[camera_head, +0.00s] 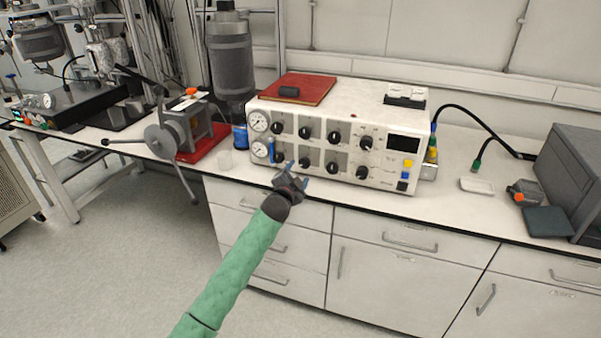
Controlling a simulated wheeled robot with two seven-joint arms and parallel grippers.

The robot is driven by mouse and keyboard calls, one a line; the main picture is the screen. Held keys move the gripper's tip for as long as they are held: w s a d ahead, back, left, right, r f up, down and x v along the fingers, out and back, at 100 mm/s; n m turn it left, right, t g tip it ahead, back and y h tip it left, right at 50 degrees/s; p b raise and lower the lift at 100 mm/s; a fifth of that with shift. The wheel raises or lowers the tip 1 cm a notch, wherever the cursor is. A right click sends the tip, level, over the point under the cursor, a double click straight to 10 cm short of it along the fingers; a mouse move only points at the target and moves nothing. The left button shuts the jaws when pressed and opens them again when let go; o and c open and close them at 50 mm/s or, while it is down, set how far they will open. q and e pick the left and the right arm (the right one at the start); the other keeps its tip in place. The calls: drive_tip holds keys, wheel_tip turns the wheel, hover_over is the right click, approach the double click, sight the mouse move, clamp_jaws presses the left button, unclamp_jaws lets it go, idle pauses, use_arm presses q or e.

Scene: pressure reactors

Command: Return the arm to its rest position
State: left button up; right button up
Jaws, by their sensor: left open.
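My left arm in its green sleeve (240,265) reaches up from the bottom of the view. My left gripper (290,172) is open at its end, with bluish fingertips just in front of the lower left part of the white control box (350,95). Nothing shows between the fingers. I cannot tell whether a fingertip touches the box front. The box carries several black knobs, two round gauges (259,121) at its left and a dark display (404,144). My right gripper is not in view.
The bench top (460,205) runs across, with drawers (385,275) below. A white dish (477,185) and grey unit (570,175) stand right. The floor (110,270) at left is clear.

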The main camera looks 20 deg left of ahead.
use_arm(q)
drive_tip(key=shift+s, duration=0.4)
